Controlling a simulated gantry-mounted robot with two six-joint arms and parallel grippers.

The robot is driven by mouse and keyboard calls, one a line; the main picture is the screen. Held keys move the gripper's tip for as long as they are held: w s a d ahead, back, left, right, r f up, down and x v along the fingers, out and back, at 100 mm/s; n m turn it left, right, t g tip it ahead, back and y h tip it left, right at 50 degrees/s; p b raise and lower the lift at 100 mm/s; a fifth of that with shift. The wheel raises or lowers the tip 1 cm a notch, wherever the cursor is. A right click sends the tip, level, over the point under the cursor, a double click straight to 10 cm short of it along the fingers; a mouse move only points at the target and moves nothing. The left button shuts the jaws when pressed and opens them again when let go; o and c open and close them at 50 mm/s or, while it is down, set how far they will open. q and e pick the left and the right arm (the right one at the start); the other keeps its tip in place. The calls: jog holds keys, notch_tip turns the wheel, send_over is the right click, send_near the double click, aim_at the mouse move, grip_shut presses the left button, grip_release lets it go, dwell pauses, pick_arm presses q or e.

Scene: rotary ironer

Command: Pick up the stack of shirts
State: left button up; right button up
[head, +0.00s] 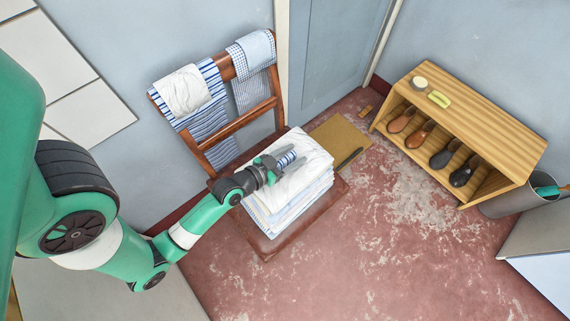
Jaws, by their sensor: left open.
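The stack of shirts (302,184) is a neat pile of folded white and pale striped cloth. It lies on the seat of a brown wooden chair (272,244). My left gripper (284,165) is over the top of the stack, toward its upper left part, with its fingers apart. I cannot tell whether the fingers touch the cloth. The gripper hides part of the top shirt. My right gripper is not in view.
Striped and checked cloths (252,54) hang over the chair back (243,121). A brown mat (340,141) with a dark object lies behind the chair. A wooden shoe rack (480,121) with several shoes stands right, beside a grey bin (525,198). Red floor right of the chair is clear.

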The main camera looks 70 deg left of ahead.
pick_arm(q)
grip_shut()
dwell(1.2)
jog(key=shift+r, duration=0.15)
